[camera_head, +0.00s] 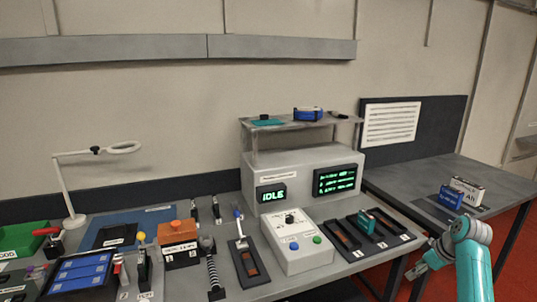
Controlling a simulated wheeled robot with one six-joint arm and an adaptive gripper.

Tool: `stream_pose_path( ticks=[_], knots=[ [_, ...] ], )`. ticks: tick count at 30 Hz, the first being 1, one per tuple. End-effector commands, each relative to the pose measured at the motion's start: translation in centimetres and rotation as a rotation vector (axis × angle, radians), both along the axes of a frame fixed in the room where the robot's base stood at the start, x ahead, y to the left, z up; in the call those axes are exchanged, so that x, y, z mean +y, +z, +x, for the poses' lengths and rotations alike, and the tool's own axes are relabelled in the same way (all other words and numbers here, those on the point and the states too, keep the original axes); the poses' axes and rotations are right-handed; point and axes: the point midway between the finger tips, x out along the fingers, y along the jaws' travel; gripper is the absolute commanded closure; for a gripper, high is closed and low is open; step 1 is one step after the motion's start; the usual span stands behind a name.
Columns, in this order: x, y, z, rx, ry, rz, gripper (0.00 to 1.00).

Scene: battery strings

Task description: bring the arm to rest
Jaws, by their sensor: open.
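My arm (474,262) is teal and rises at the lower right, in front of the gap between the two tables. It bends at the top, and its end turns down and left. My gripper (414,271) is at that end, open, small in the picture, with nothing seen between its fingers. It is apart from the main bench (350,274), just beyond its right front corner.
Near the gripper are a tray of numbered slots (388,241) holding a teal block (367,222), and a grey control box (297,248). A tester (300,175) reads IDLE. Blue and white batteries (452,197) stand on the right table (415,185). A lamp (68,190) stands left.

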Motion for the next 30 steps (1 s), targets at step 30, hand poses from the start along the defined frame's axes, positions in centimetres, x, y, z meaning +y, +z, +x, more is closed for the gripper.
stream_pose_path(
  ticks=[30],
  knots=[
    [17.7, -27.6, -21.4, -0.292, -0.396, 0.0, 0.42]
  ],
)
